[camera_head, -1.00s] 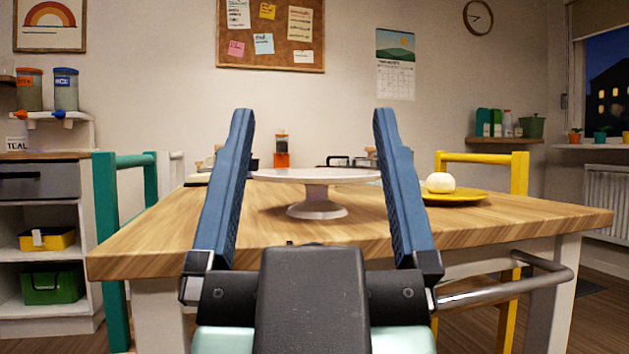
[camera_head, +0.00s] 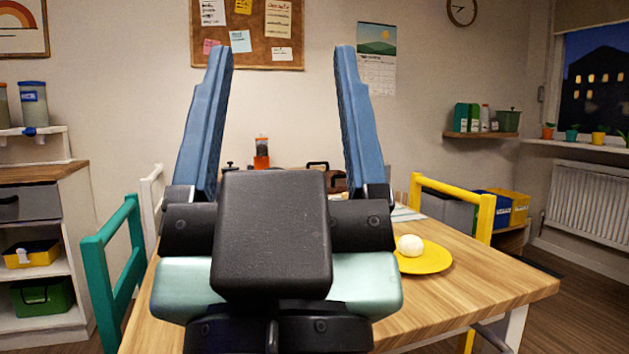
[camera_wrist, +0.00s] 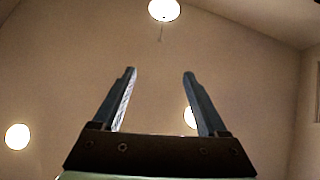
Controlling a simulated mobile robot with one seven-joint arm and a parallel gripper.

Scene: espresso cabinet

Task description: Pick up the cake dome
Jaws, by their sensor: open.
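I cannot make out a cake dome in either current view. My gripper (camera_head: 282,50) is open and empty, raised in front of the table with its two blue fingers pointing up. In the wrist view my gripper (camera_wrist: 159,73) is open against the wall and ceiling, with nothing between the fingers. My gripper's body hides the middle of the table, including the place where a white cake stand showed earlier.
The wooden table (camera_head: 490,280) holds a yellow plate (camera_head: 436,262) with a round white item (camera_head: 410,245) at right. A green chair (camera_head: 112,240) stands left and a yellow chair (camera_head: 455,195) behind right. The table's front right is clear.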

